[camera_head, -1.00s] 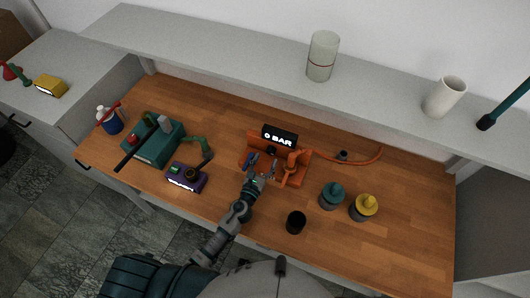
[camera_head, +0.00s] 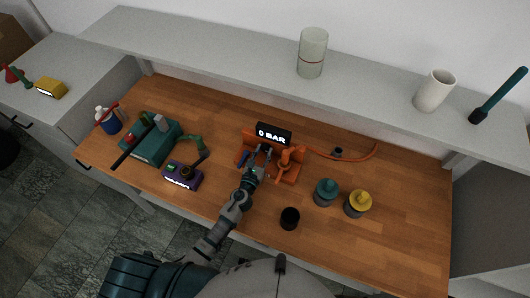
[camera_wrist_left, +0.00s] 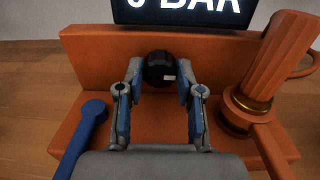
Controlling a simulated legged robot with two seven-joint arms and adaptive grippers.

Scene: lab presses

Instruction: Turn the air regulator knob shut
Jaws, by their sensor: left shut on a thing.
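The air regulator is an orange unit (camera_head: 292,177) on the wooden bench, with a black display (camera_head: 273,133) reading 0 BAR. In the left wrist view its black round knob (camera_wrist_left: 159,68), with a small white mark, sits at the orange back wall (camera_wrist_left: 90,62). My left gripper (camera_wrist_left: 158,80) has its two fingertips on either side of the knob and is shut on it. In the head view the left gripper (camera_head: 261,158) reaches the front of the unit, and the knob is hidden there. My right gripper is not in view.
A blue lever (camera_wrist_left: 82,138) is left of the gripper and an orange cylinder with a brass ring (camera_wrist_left: 262,75) is close on its right. An orange hose (camera_head: 345,158) runs right. Teal (camera_head: 326,192) and yellow-topped (camera_head: 358,203) pots and a black cup (camera_head: 290,218) stand on the bench.

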